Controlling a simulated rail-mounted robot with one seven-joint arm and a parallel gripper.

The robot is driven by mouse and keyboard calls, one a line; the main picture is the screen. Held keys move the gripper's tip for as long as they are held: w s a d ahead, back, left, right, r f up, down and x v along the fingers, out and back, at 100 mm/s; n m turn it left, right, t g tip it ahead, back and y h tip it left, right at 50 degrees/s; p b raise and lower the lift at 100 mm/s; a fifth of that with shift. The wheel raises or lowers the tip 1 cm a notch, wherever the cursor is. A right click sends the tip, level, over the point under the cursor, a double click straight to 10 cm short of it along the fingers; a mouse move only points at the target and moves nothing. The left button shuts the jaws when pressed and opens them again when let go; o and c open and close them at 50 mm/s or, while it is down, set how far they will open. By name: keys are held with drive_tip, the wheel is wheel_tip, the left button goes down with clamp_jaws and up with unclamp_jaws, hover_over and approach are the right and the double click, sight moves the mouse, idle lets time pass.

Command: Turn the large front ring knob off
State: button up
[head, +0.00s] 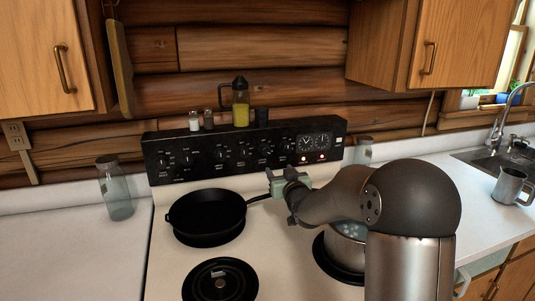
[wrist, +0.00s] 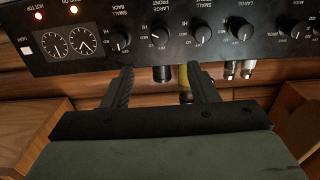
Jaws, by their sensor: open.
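The large front ring knob (wrist: 157,38) is a black dial on the black stove panel (head: 165,143). In the wrist view it sits in the row between the small back knob (wrist: 120,41) and the small front knob (wrist: 202,34). My gripper (wrist: 163,72) is open, with its two dark fingers apart and nothing held. The fingers point toward the panel, one on each side of the large front knob's position in the picture, and appear short of it. In the head view my gripper (head: 284,177) is just in front of the panel's right half.
A black pan (head: 208,215) and a pot (head: 346,248) stand on the stove. Shakers (head: 195,121) and an oil bottle (head: 240,104) stand above the panel. Glass jars (head: 115,190) stand beside the stove. The red indicator light (wrist: 73,9) is lit.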

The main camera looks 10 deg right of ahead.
sight(266, 153)
drive_tip(key=w+p, duration=0.1)
drive_tip(key=w, duration=0.3)
drive_tip(key=w+a+p, duration=0.1)
drive_tip(key=w, duration=0.4)
drive_tip(key=w+p, duration=0.1)
drive_tip(key=w, duration=0.3)
drive_tip(key=shift+w+a, duration=0.35)
drive_tip(key=shift+a, duration=0.05)
drive_tip(key=c, duration=1)
